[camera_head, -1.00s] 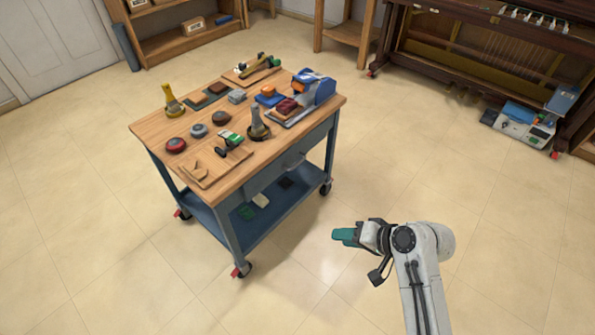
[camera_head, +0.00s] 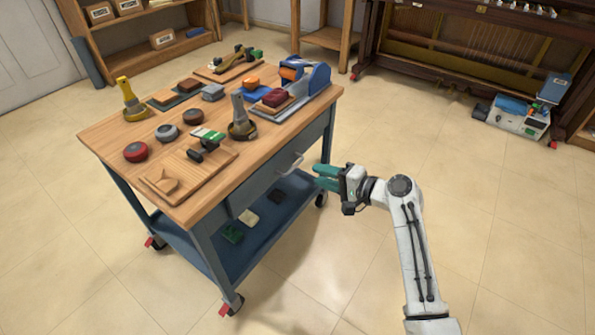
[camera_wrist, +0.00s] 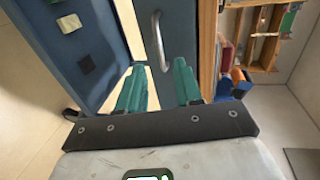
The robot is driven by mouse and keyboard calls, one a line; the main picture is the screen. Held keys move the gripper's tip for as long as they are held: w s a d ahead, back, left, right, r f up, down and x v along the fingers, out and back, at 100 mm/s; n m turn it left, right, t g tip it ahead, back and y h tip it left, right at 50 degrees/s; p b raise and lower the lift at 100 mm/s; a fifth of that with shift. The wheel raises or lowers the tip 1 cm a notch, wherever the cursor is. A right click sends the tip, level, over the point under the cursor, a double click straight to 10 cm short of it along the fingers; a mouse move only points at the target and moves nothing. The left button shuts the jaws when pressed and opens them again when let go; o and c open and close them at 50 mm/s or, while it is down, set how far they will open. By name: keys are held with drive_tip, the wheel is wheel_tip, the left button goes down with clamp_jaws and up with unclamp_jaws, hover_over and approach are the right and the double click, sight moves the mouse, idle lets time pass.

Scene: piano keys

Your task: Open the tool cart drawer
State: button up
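The tool cart (camera_head: 265,185) has a wooden top, blue-grey frame and a lower shelf, and stands left of centre in the head view. Its drawer (camera_head: 262,188) is under the top and looks shut. The light metal drawer handle (camera_head: 291,165) faces my arm; in the wrist view the handle (camera_wrist: 159,42) is just beyond my fingertips, between their lines. My gripper (camera_head: 318,178) has teal fingers. In the wrist view my gripper (camera_wrist: 160,68) is open, with its fingers apart and nothing between them. It is close to the handle and apart from it.
The cart top holds several tools, round tins and a blue tape dispenser (camera_head: 309,80). Its wheeled legs stand near my arm. An open piano (camera_head: 450,50) is at the back right, shelves (camera_head: 150,25) at the back left.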

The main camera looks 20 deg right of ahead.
sight(295, 167)
drive_tip(key=b+x, duration=0.2)
drive_tip(key=x, duration=0.6)
drive_tip(key=shift+w+a+b, duration=0.1)
drive_tip(key=shift+b, duration=0.25)
drive_tip(key=shift+c, duration=0.3)
drive_tip(key=shift+f, duration=0.1)
clamp_jaws()
idle(0.5)
